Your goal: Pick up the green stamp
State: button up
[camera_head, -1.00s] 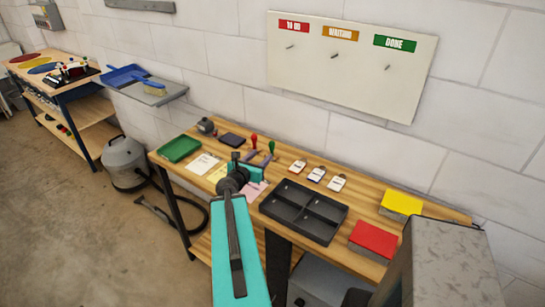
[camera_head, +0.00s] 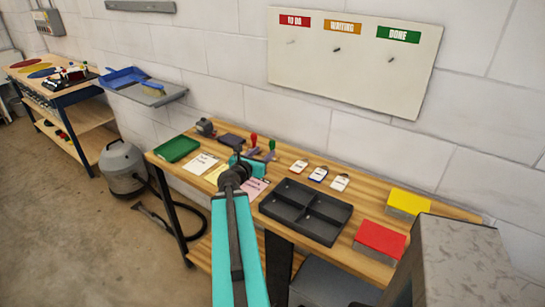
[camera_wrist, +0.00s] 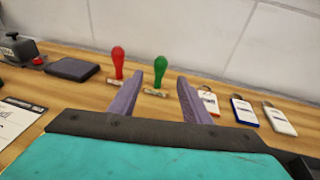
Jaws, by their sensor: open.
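The green stamp (camera_wrist: 160,70) stands upright on the wooden bench, its round green handle above a small pale base. In the wrist view it shows between the two purple fingers of my gripper (camera_wrist: 171,80), beyond their tips or near them; the exact gap cannot be told. My gripper is open and empty. In the head view the green stamp (camera_head: 271,146) is just right of my gripper (camera_head: 262,154). The red stamp (camera_wrist: 118,62) stands upright just left of the green one, outside the left finger; it also shows in the head view (camera_head: 253,139).
A dark ink pad (camera_wrist: 74,69) lies left of the stamps. Several key tags (camera_head: 318,173) lie to the right. A dark divided tray (camera_head: 305,210) sits in front of them. The wall is close behind.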

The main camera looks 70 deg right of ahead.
aim_at(271, 145)
jog(key=shift+d+f+b, duration=0.25)
jog(key=shift+d+b, duration=0.45)
jog(key=shift+b, duration=1.8)
jog(key=shift+d+r+p, duration=0.1)
jog(key=shift+d+p, duration=0.25)
jog(key=shift+d, duration=0.2)
jog(key=shift+x, duration=0.9)
jog(key=shift+s, duration=0.1)
jog(key=shift+p+x, duration=0.85)
jog(key=shift+x, duration=1.75)
grip_shut()
